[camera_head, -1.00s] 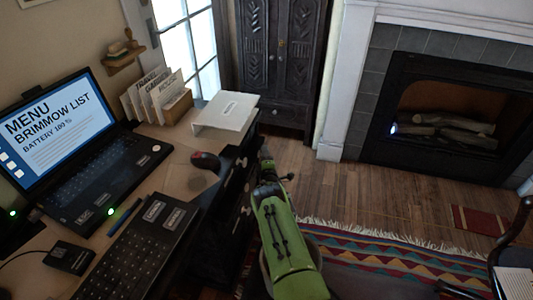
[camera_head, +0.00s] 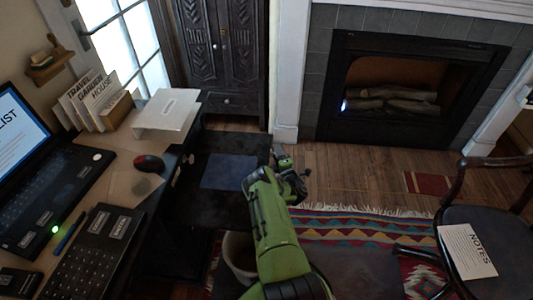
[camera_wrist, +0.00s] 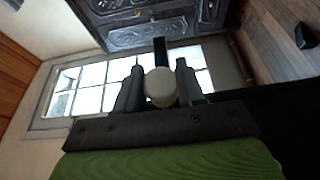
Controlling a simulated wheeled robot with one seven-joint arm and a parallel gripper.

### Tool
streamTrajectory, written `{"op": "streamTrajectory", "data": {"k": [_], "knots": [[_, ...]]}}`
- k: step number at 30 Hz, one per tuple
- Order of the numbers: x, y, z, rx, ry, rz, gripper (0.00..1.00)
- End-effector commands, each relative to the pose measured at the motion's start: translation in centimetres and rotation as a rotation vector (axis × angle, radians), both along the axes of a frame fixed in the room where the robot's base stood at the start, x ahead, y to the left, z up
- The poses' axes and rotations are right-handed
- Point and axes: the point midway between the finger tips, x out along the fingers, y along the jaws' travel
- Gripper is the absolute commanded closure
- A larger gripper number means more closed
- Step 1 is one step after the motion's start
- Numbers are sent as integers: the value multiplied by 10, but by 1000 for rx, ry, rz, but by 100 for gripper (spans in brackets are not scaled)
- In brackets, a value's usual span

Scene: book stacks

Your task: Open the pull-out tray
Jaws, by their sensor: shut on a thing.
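The pull-out tray (camera_head: 225,208) is a dark, flat tray extending from the right side of the desk in the head view. A dark blue flat item (camera_head: 228,172) lies on it. My gripper (camera_head: 282,160) is at the tray's right end, on the side away from the desk. In the wrist view, my gripper (camera_wrist: 160,75) is shut on a pale round knob (camera_wrist: 160,88), with one finger on each side. The knob is hidden behind the gripper in the head view.
The desk (camera_head: 122,182) at left carries a laptop, keyboard, red-black mouse (camera_head: 149,163) and white stand (camera_head: 168,112). A pale bin (camera_head: 238,262) stands below the tray. A chair (camera_head: 490,225) with a notes sheet is at right. Wood floor (camera_head: 360,175) shows toward the fireplace.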

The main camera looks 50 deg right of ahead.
Motion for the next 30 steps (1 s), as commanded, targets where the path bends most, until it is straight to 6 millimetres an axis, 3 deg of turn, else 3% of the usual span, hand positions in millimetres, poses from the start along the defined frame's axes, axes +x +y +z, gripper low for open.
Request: {"op": "streamTrajectory", "data": {"k": [14, 15, 19, 30], "knots": [[-6, -4, -1, 2, 1, -2, 100], [-6, -4, -1, 2, 1, -2, 57], [-6, -4, -1, 2, 1, -1, 37], [-14, -1, 1, 2, 2, -4, 36]]}}
